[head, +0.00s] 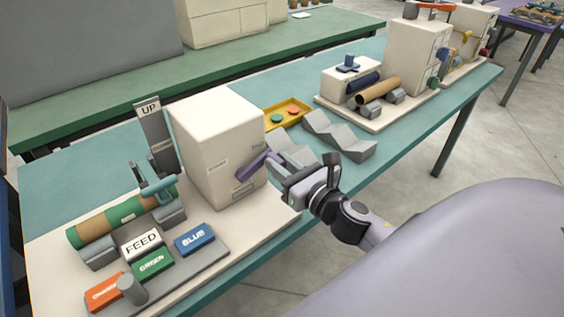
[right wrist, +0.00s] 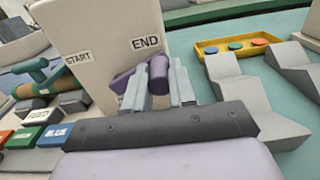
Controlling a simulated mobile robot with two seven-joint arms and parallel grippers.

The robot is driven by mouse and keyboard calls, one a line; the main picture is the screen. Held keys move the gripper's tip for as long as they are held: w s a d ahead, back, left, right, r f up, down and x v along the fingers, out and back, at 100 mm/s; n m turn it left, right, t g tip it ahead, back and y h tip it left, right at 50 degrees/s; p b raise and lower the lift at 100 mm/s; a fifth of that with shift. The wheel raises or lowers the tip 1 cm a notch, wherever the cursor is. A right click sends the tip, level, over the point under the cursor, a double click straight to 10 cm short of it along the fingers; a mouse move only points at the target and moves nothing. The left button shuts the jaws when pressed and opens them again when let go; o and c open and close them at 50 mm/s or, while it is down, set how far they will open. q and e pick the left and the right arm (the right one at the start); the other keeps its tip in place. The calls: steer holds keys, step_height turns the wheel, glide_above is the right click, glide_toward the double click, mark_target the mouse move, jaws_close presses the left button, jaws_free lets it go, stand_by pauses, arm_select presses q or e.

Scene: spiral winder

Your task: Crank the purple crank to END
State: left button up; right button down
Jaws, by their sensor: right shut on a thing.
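The purple crank (head: 254,167) is on the side of a cream box (head: 215,135) that stands on the near bench. My right gripper (head: 277,160) is at the crank, reaching in from the right. In the right wrist view the crank's purple handle (right wrist: 158,75) sits between the two grey fingers of my right gripper (right wrist: 158,88), which is shut on it. The END label (right wrist: 146,43) is just above the handle there, and the START label (right wrist: 78,58) is farther left. The fingers hide part of the crank. My left gripper is not in view.
Left of the box are a green-and-brown roll (head: 120,220), an UP post (head: 153,135) and FEED (head: 141,243), GREEN (head: 152,263) and BLUE (head: 194,238) blocks. Grey zigzag blocks (head: 340,133) and a yellow tray (head: 275,124) lie behind my right gripper.

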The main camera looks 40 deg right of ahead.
steer(key=shift+r, duration=0.2)
steer(key=c, duration=0.9)
jaws_free()
steer(key=shift+s+f, duration=0.15)
steer(key=shift+s, duration=0.5)
steer(key=shift+s+d+b, duration=0.15)
steer(key=shift+s+b, duration=0.25)
steer(key=shift+s, duration=1.05)
steer(key=shift+s+d+b, duration=0.1)
steer(key=shift+s+b, duration=0.3)
steer(key=shift+s, duration=1.05)
